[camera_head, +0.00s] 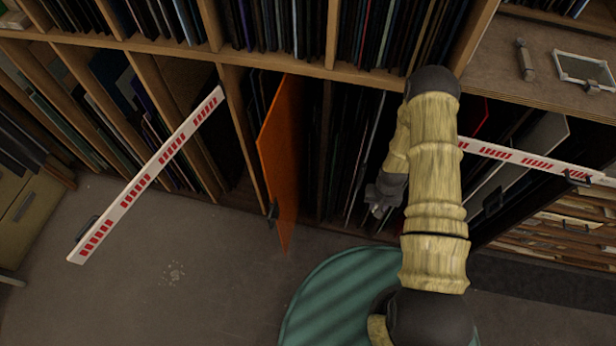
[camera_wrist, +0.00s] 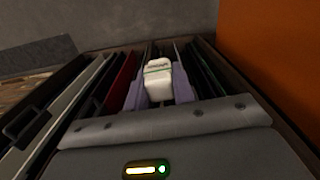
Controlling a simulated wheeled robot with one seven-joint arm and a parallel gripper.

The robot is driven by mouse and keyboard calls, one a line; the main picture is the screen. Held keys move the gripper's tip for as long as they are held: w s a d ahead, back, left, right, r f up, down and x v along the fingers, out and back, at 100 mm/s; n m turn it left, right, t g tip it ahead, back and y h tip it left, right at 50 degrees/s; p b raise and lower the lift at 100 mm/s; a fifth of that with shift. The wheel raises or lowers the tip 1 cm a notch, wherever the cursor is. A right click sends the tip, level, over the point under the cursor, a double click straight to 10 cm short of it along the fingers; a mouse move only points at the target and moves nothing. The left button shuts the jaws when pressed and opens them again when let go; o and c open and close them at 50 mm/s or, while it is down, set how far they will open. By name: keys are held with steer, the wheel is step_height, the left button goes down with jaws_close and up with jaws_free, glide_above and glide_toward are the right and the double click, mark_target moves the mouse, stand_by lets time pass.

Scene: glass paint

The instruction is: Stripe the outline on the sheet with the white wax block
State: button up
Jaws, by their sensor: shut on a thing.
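The white wax block (camera_wrist: 157,86) is held between the lilac fingers of my gripper (camera_wrist: 158,75) in the wrist view. A thin green band and faint dark marks show on the block. In the head view my gripper (camera_head: 378,205) is below the forearm, in front of the rack, to the right of the orange sheet; the block cannot be made out there. The orange sheet (camera_head: 281,140) stands upright, pulled partly out of the rack and seen at a steep angle. It also fills the right of the wrist view (camera_wrist: 275,55), apart from the block. No outline can be made out on it.
The wooden rack (camera_head: 332,35) holds many upright sheets. Red-and-white striped bars (camera_head: 147,175) and (camera_head: 530,160) stick out at left and right. A dark handle (camera_head: 272,212) is on the orange sheet's edge. The floor (camera_head: 180,290) at lower left is mostly clear.

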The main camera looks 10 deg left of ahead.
steer(key=s+a+y+b, duration=0.3)
steer(key=a+y, duration=0.3)
steer(key=a, duration=0.9)
steer(key=w+a+r+y+b, duration=0.1)
steer(key=w+a+r+y, duration=0.1)
steer(key=a+r, duration=0.2)
steer(key=w+a+r+m+t+y+b, duration=0.1)
steer(key=w+a+r+y, duration=0.2)
steer(key=a+r, duration=0.1)
steer(key=shift+a+r, duration=0.15)
steer(key=shift+r, duration=0.5)
steer(key=a, duration=0.6)
steer(key=shift+w, duration=0.15)
steer(key=shift+a, duration=0.55)
steer(key=shift+w, duration=0.1)
